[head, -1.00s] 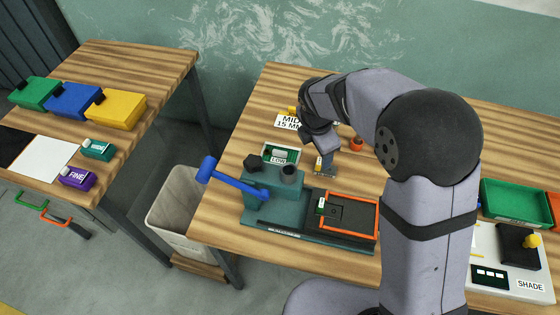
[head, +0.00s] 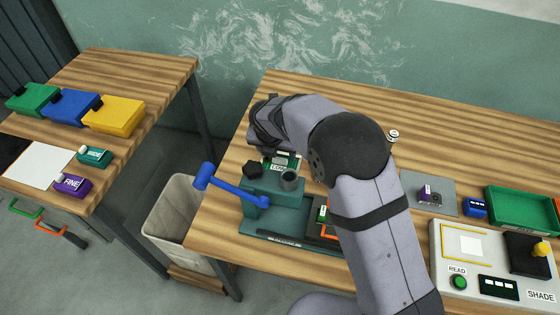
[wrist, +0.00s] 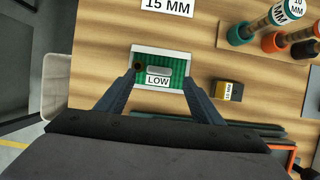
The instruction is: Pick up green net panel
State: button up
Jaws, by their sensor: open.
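The green net panel (wrist: 160,69) lies on the wooden bench in the wrist view. It has a white border, a small dark knob and a grey bar on it, and a LOW label on its near edge. In the head view the panel (head: 281,165) is partly hidden beneath my arm's end. My gripper (wrist: 159,82) is open, with one finger at each side of the panel's near part. Whether the fingers touch it or are still above it, I cannot tell. The gripper's fingertips are hard to make out in the head view.
A teal press with a blue lever (head: 232,187) stands just in front of the panel. A small yellow and black block (wrist: 228,90) sits to the panel's right. A white bin (head: 172,215) stands left of the bench.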

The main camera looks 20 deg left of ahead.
aim_at(280, 158)
jog(key=shift+f, duration=0.1)
jog(key=shift+p+x, duration=1.15)
jog(key=shift+x, duration=1.35)
jog(key=shift+w, duration=0.15)
jog(key=shift+c, duration=0.6)
jog(key=c, duration=1)
